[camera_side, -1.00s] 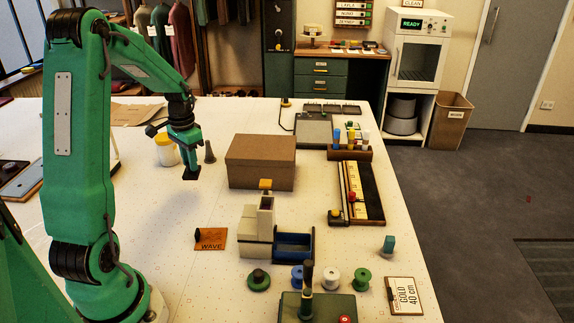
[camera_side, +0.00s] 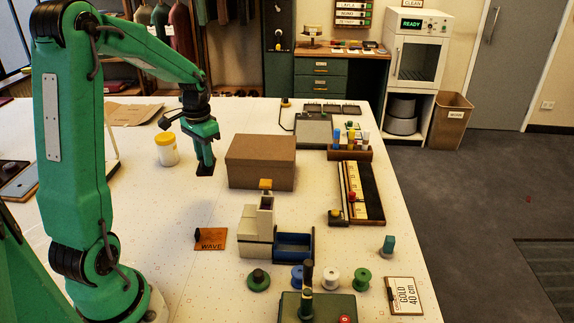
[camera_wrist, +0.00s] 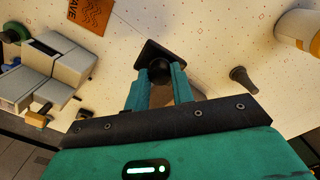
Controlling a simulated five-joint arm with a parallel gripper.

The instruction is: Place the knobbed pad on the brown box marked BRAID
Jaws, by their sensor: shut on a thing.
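My gripper (camera_side: 205,160) is shut on the knobbed pad (camera_side: 205,170), a dark square plate with a round knob. In the wrist view the pad (camera_wrist: 160,50) sits between the teal fingertips (camera_wrist: 158,76), held by its knob. In the side view it hangs just left of the brown box (camera_side: 261,163), apart from it. The box is a plain cardboard-brown block with a flat, bare top. The word BRAID is not visible on the faces I see.
A yellow-lidded white jar (camera_side: 167,150) stands left of my gripper. A dark peg (camera_wrist: 243,77) stands nearby. An orange WAVE tile (camera_side: 211,239) and a beige device with a blue tray (camera_side: 293,246) are nearer the camera.

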